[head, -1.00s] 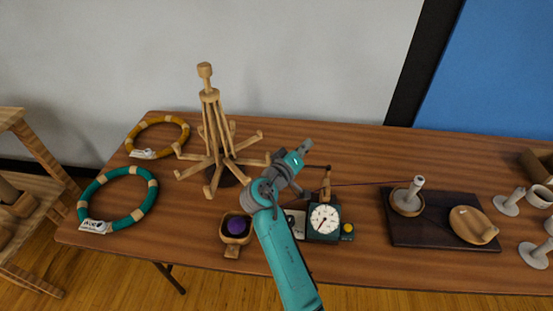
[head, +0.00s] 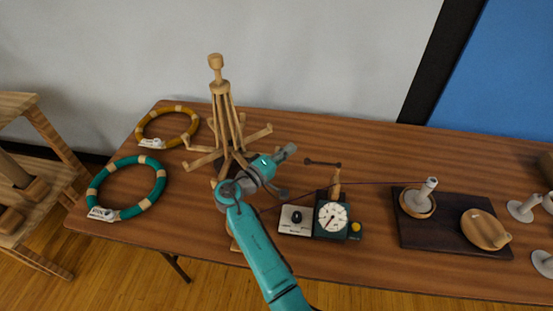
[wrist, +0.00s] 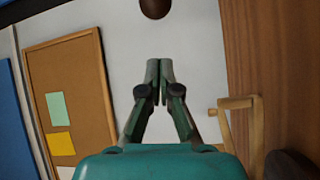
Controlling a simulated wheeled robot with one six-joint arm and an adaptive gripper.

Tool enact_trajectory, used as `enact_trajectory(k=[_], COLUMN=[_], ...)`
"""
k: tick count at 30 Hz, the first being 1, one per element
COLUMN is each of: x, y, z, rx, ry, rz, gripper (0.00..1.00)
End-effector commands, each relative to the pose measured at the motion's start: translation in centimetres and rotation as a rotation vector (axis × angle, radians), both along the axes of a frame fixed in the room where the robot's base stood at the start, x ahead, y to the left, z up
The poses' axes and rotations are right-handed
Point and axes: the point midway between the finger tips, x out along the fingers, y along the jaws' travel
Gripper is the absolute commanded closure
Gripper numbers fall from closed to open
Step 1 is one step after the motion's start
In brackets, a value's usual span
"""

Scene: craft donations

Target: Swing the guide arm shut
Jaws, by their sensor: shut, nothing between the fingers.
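The guide arm seems to be the thin dark bar (head: 322,163) by the wooden post (head: 336,186) behind the dial box (head: 331,217). It sticks out to the left of the post. I cannot tell how far it is swung. My gripper (head: 289,151) is left of the bar's end and apart from it in the picture. In the wrist view my gripper (wrist: 160,68) is shut and empty, with its fingertips together. The guide arm does not show clearly there.
A wooden yarn swift (head: 222,120) stands just left of my gripper. A thread runs toward a spindle (head: 427,192) on a dark board (head: 430,236). A teal yarn ring (head: 92,190) and a mustard yarn ring (head: 141,129) lie left. The wrist view shows a corkboard (wrist: 85,95).

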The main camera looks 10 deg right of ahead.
Motion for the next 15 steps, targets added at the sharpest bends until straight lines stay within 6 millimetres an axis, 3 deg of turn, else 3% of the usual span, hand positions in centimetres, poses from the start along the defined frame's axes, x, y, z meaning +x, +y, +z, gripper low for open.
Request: enact_trajectory(k=[2,9,15], x=[0.9,-2.0,-2.9], y=[-1.3,-1.9,-2.2], z=[0.2,-0.5,-0.6], rx=[0.0,0.0,0.001], ry=[-0.001,-0.001,-0.002], rz=[-0.002,0.001,0.001], gripper=[1.0,1.0,1.0])
